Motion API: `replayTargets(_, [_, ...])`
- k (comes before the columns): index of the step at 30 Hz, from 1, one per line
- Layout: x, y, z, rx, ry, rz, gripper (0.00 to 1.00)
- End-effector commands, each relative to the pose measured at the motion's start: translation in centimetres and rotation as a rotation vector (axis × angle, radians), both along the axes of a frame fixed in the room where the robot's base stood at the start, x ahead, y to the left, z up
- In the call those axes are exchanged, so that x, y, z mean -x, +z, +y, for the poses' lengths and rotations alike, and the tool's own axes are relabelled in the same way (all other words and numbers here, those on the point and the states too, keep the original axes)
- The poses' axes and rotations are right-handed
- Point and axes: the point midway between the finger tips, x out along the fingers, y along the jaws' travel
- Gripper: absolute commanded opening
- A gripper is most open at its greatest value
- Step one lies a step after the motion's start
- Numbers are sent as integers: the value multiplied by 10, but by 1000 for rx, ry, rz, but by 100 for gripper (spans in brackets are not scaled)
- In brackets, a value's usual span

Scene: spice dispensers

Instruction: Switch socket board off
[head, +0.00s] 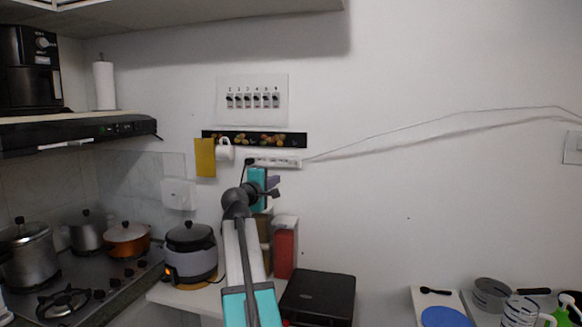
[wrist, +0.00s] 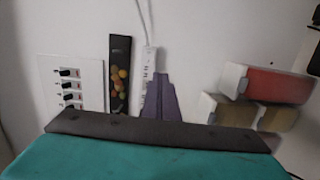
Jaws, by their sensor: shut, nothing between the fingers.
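The socket board (head: 280,162) is a narrow white strip fixed to the wall, below a dark strip with a fruit picture. A black plug sits at its left end, with a dark cable hanging down. My gripper (head: 273,182) is in front of the wall, just below the board in the head view. In the wrist view, turned sideways, the purple fingers of my gripper (wrist: 159,78) are together and empty. They point at the socket board (wrist: 149,62) and hide its lower part. I cannot tell whether they touch it. The switch position is too small to read.
A white panel with several numbered dark knobs (head: 253,98) is above. A yellow sheet (head: 205,157) and white mug (head: 225,150) hang left. A red-fronted container (head: 285,252), rice cooker (head: 190,250) and black box (head: 318,296) stand below. The wall to the right is mostly clear.

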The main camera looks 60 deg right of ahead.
Motion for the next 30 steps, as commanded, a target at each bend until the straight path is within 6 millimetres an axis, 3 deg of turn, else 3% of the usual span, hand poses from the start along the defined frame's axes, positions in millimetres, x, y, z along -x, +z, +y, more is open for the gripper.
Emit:
replayTargets(1, [5, 10, -3, 14, -7, 3, 0])
replayTargets(5, [11, 21, -5, 31, -14, 7, 0])
replayTargets(19, [10, 21, -9, 30, -14, 8, 0])
replayTargets(30, [3, 23, -45, 30, -16, 9, 0])
